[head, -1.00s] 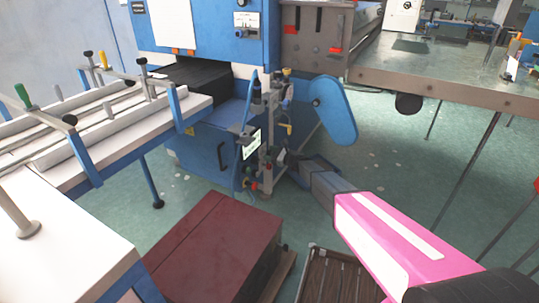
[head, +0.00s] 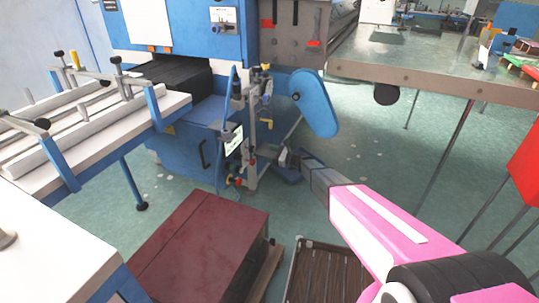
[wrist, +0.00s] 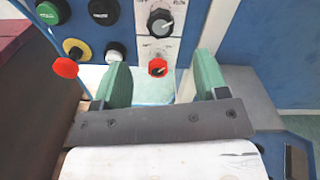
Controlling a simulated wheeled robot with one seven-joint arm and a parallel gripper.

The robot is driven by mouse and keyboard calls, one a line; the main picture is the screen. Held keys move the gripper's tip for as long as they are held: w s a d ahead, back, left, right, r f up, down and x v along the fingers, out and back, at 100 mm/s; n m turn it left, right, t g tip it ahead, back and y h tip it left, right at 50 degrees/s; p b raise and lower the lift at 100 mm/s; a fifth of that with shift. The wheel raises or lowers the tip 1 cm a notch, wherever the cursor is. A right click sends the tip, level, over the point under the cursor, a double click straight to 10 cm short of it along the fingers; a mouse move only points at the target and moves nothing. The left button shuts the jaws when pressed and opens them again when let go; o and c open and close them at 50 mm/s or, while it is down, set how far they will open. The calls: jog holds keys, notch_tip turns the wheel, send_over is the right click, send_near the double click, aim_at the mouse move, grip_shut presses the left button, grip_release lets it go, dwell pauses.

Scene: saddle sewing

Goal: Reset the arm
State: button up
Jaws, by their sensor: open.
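My gripper shows in the wrist view (wrist: 165,85), with two green fingers apart and nothing between them. Beyond the fingers is a control panel (wrist: 160,20) with a black knob, a red knob (wrist: 157,67) and several push buttons. The red knob appears in the gap between the fingertips; I cannot tell how far away it is. In the head view my pink and white arm (head: 375,225) reaches from the lower right toward the blue machine. My gripper (head: 287,157) is small there, near the machine's lower front, and its fingers are hard to make out.
The blue machine (head: 180,90) stands ahead with a blue rounded guard (head: 318,103). A dark red box (head: 200,240) and a slatted brown crate (head: 325,275) are on the floor in front. A white table (head: 50,240) is at left, a metal table (head: 440,75) at right. Green floor is open below it.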

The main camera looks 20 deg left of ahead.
jog(key=shift+d, duration=0.1)
jog(key=s+d+r+n+g+h, duration=0.1)
jog(key=s+d+r+n+h, duration=0.1)
jog(key=s+d+n+h, duration=0.3)
jog(key=s+d+r+n+h, duration=0.2)
jog(key=s+d+n+h, duration=0.4)
jog(key=s+d, duration=0.7)
jog(key=s+d+r+n+g+h, duration=0.1)
jog(key=s+d+n+h, duration=0.4)
jog(key=d, duration=2.4)
jog(key=s+r+h, duration=0.1)
jog(key=s, duration=0.3)
jog(key=shift+s+r+n+g+h, duration=0.15)
jog(key=shift+r+n+g+h, duration=0.15)
jog(key=shift+r+n+h, duration=0.1)
